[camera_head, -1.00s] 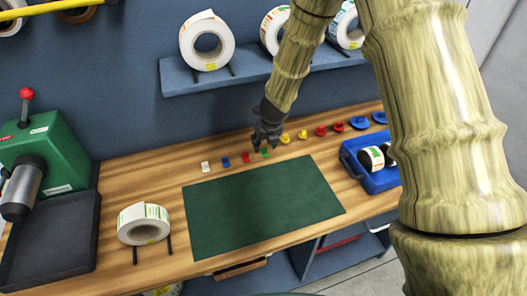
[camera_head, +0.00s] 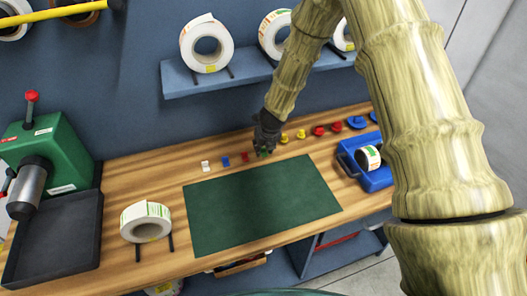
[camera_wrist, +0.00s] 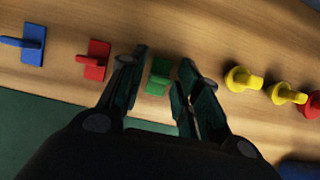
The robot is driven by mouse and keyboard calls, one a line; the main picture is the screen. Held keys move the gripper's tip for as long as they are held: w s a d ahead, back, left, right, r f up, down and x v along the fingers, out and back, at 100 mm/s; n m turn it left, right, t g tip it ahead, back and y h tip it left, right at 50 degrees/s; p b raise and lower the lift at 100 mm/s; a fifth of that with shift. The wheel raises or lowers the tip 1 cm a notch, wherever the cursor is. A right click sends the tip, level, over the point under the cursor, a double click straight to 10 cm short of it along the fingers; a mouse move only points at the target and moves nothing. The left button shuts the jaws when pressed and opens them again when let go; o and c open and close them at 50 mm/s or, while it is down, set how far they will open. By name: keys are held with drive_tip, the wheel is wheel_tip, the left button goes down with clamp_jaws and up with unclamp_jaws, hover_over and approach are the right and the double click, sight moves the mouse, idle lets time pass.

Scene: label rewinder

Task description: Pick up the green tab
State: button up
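The green tab (camera_wrist: 158,77) stands on the wooden bench in the wrist view, between the two fingers of my gripper (camera_wrist: 166,85). The fingers are apart, with a visible gap on each side of the tab, so the gripper is open. In the head view my gripper (camera_head: 266,143) is low over the row of tabs, just behind the green mat, and largely covers the green tab (camera_head: 264,153).
A red tab (camera_wrist: 95,66) and a blue tab (camera_wrist: 33,45) stand to the left, with a white one (camera_head: 205,166) beyond. Yellow pieces (camera_wrist: 242,79) stand close on the right. The green mat (camera_head: 260,205) lies clear in front.

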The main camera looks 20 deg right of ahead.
sight(264, 153)
drive_tip(key=shift+d, duration=0.1)
drive_tip(key=shift+c, duration=1.3)
drive_tip(key=shift+s+r, duration=0.1)
drive_tip(key=shift+r+b, duration=0.55)
drive_tip(key=shift+r, duration=1.1)
drive_tip(key=s+a+b, duration=0.1)
drive_tip(key=s+b, duration=0.1)
drive_tip(key=s, duration=0.2)
drive_tip(key=s+a+r+b, duration=0.1)
drive_tip(key=s+a+b, duration=0.1)
drive_tip(key=s, duration=0.3)
drive_tip(key=s+a+b, duration=0.1)
drive_tip(key=s+b, duration=0.1)
drive_tip(key=s, duration=0.3)
drive_tip(key=shift+a+r, duration=0.2)
drive_tip(key=shift+a, duration=0.15)
drive_tip(key=shift+s+a+r, duration=0.15)
drive_tip(key=shift+s+a, duration=0.05)
drive_tip(key=shift+s, duration=0.4)
